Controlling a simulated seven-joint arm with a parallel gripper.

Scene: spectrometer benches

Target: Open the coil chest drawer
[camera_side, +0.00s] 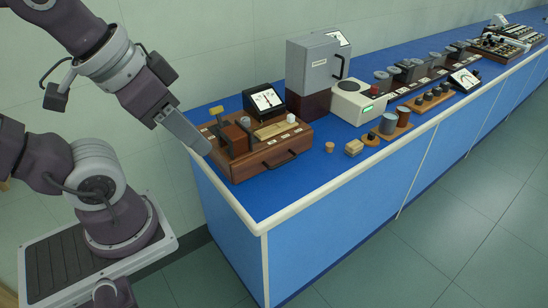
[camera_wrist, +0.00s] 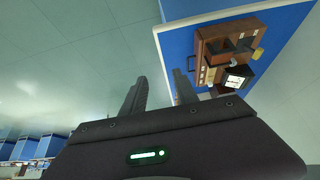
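The coil chest (camera_side: 243,172) is a low brown wooden box at the near left end of the blue bench. A dark bar handle (camera_side: 281,160) is on its drawer front, which looks flush with the box. In the wrist view the chest (camera_wrist: 212,84) appears at the upper right, with its handle (camera_wrist: 190,63) on the left side. My gripper (camera_side: 206,149) is in the air at the chest's left end, away from the handle; whether it touches the chest cannot be told. In the wrist view my gripper's two fingers (camera_wrist: 160,90) are apart with nothing between them.
On the chest stand a dial meter (camera_side: 264,100) and small parts. A grey box (camera_side: 316,66) stands behind it, and a white instrument (camera_side: 357,102) to its right. Small wooden pieces (camera_side: 353,147) lie right of the handle. The bench's pale front edge (camera_side: 330,186) is clear.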

